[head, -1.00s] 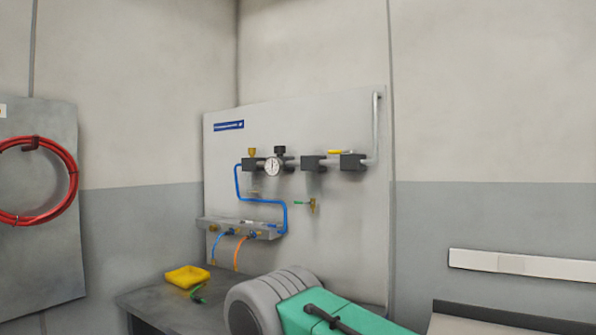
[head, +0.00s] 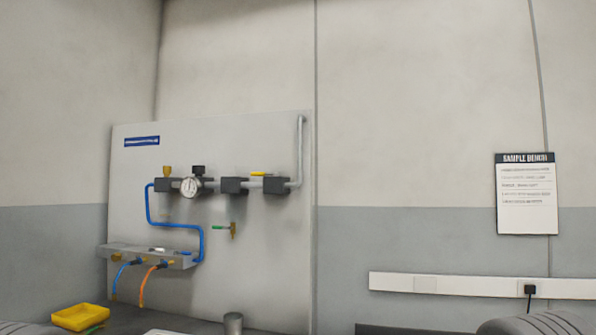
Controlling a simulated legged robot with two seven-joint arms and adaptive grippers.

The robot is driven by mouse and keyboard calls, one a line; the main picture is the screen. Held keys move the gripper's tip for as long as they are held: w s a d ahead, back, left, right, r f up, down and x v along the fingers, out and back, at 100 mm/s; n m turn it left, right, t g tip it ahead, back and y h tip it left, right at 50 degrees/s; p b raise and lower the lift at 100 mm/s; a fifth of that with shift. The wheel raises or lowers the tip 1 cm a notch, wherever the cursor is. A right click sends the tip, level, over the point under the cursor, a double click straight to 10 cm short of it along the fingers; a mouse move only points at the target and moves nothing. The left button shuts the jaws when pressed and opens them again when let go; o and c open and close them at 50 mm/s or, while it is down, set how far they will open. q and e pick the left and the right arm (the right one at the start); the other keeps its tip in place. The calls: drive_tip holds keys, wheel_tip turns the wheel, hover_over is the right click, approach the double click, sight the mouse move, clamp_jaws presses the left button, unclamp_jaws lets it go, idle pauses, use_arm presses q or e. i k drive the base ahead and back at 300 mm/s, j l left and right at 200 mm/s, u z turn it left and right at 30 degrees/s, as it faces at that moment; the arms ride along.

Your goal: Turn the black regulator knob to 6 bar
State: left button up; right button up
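The black regulator knob (head: 198,170) sits on top of the regulator on the grey wall panel, in the left half of the head view. A round white-faced pressure gauge (head: 191,187) is just below it. The gauge reading is too small to tell. Neither of my grippers is in view, and nothing touches the knob.
A yellow handle (head: 261,173) is on the pipe line right of the knob. Below are a blue hose (head: 175,224), a grey manifold (head: 150,256) and a green-handled brass fitting (head: 233,230). A yellow tray (head: 80,317) and grey cylinder (head: 233,323) are lower.

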sight(199, 170)
drive_tip(key=i+j+z, duration=0.15)
drive_tip(key=z, duration=1.05)
drive_tip(key=j+u, duration=0.25)
drive_tip(key=j, duration=0.4)
drive_tip(key=i, duration=0.05)
